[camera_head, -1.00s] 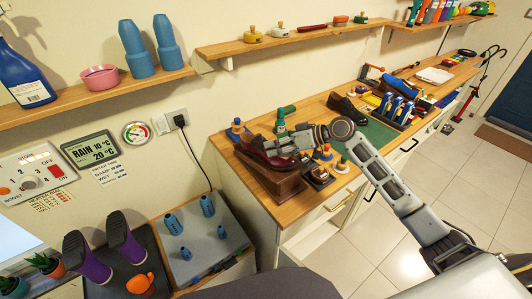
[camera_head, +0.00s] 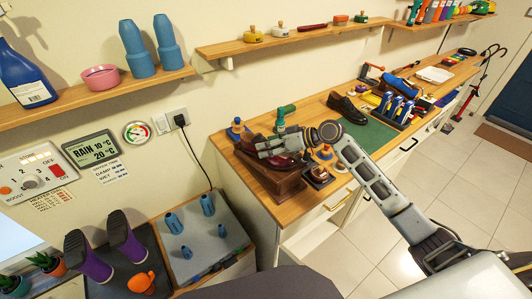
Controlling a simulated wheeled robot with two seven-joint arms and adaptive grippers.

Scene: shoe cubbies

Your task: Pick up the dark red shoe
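The dark red shoe (camera_head: 287,163) sits on top of a brown wooden box (camera_head: 283,186) at the near left end of the wooden workbench. My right gripper (camera_head: 261,147) reaches in from the right and lies over the shoe, covering much of its upper part. Its fingers are small and overlap the shoe in this view, so I cannot tell whether they are open or shut, or whether they touch it. My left gripper is not in view.
A black shoe (camera_head: 347,109) lies farther along the bench, by a green mat (camera_head: 371,135). Small brushes and a dark pad (camera_head: 318,177) sit right of the box.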

